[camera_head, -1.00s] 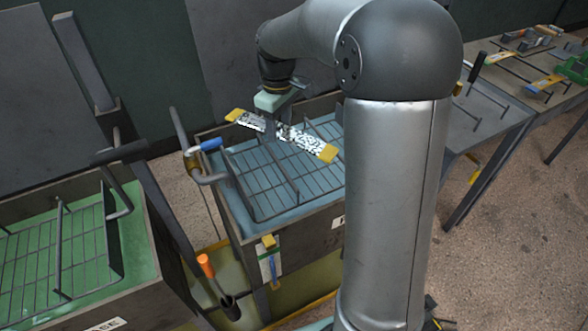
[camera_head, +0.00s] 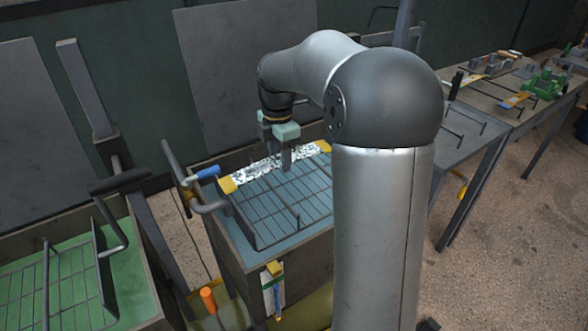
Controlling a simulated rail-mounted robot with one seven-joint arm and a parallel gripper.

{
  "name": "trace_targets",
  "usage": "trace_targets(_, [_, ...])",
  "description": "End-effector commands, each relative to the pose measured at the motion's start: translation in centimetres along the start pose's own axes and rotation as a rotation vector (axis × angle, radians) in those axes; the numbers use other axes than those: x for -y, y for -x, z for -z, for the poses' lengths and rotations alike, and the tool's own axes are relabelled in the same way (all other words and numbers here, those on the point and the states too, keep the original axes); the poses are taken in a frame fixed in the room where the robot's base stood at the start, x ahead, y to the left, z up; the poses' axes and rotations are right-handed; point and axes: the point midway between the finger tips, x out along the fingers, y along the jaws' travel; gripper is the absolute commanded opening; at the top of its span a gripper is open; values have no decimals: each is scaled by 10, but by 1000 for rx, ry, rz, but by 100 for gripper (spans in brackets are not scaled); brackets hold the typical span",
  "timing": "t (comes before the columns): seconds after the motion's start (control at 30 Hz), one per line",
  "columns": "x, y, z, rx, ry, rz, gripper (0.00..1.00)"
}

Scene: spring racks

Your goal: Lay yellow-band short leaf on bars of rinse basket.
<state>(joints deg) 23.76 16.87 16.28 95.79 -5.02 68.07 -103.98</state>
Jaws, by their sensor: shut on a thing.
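The yellow-band short leaf is a speckled silvery strip (camera_head: 253,170) with yellow ends. It lies across the back part of the rinse basket, over its dark bars (camera_head: 272,203) in the blue-lined tank. My gripper (camera_head: 287,167) points down and is shut on the leaf near its middle, hiding a little of it. Whether the leaf touches the bars or hovers just above them cannot be told. My arm hides the right side of the basket.
A green-lined tank with another wire basket (camera_head: 50,290) stands at the left. A bent handle with a blue grip (camera_head: 207,173) rises at the blue tank's left edge. Benches with parts and a green fixture (camera_head: 545,84) stand at the right.

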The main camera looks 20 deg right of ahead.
Motion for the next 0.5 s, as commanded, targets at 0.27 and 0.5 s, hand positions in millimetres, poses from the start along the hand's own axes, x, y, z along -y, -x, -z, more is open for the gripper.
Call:
trace_targets(0.27, [-32, -29, -52, -1, -2, 1, 9])
trace_targets(0.5, [-47, -63, -74, 0, -1, -1, 9])
